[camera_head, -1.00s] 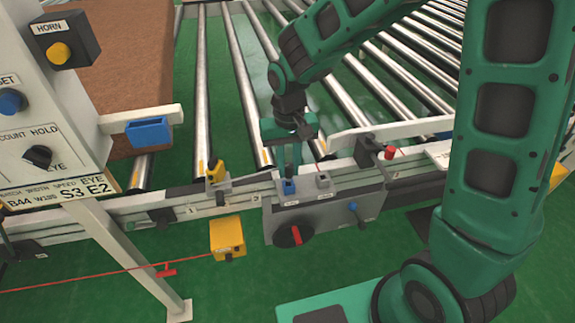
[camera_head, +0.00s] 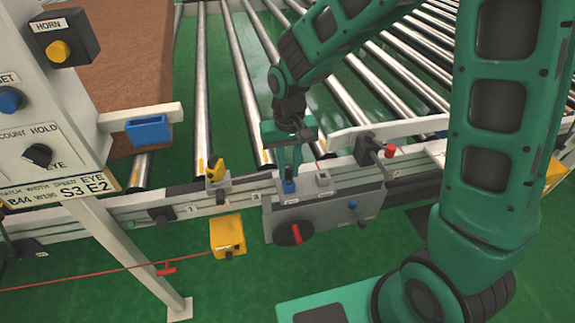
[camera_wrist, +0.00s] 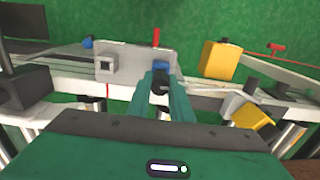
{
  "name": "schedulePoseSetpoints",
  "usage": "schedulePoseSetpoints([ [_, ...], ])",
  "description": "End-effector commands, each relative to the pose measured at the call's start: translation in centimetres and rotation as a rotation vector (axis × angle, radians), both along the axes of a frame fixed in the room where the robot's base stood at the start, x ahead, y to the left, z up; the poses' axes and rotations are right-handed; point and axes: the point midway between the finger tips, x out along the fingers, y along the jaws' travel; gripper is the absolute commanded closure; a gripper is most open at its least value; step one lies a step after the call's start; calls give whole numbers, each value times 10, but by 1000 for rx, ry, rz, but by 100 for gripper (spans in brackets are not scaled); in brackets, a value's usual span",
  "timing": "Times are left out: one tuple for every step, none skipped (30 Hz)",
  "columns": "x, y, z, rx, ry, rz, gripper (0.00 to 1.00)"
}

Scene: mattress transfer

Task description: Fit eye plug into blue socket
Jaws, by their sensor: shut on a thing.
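The blue socket (camera_head: 289,187) sits on top of a grey box on the conveyor's side rail. It also shows in the wrist view (camera_wrist: 162,65), just beyond my fingertips. My gripper (camera_head: 289,172) points down right above the blue socket. In the wrist view, my gripper (camera_wrist: 161,85) is shut on a small dark plug (camera_wrist: 160,83), mostly hidden between the green fingers. The plug is lined up closely with the blue socket. I cannot tell whether it touches or has entered the socket.
A grey socket (camera_head: 323,178) stands beside the blue one on the grey box (camera_head: 340,207), which has a red-handled dial (camera_head: 295,234) on its front. A yellow sensor (camera_head: 215,170) is on the rail to the left. A yellow box (camera_head: 228,236) hangs below.

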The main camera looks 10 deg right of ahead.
Motion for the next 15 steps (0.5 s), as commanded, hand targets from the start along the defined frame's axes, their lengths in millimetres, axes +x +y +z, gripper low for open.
schedulePoseSetpoints([
  [0, 0, -1, 0, 0, 0, 100],
  [0, 0, -2, 0, 0, 0, 100],
  [0, 0, -3, 0, 0, 0, 100],
  [0, 0, -3, 0, 0, 0, 100],
  [0, 0, -4, 0, 0, 0, 100],
  [0, 0, -5, 0, 0, 0, 100],
  [0, 0, -5, 0, 0, 0, 100],
  [0, 0, -6, 0, 0, 0, 100],
  [0, 0, -7, 0, 1, 0, 100],
  [0, 0, -7, 0, 0, 0, 100],
  [0, 0, -8, 0, 0, 0, 100],
  [0, 0, -9, 0, 0, 0, 100],
  [0, 0, -9, 0, 0, 0, 100],
  [0, 0, -10, 0, 0, 0, 100],
  [0, 0, -11, 0, 0, 0, 100],
])
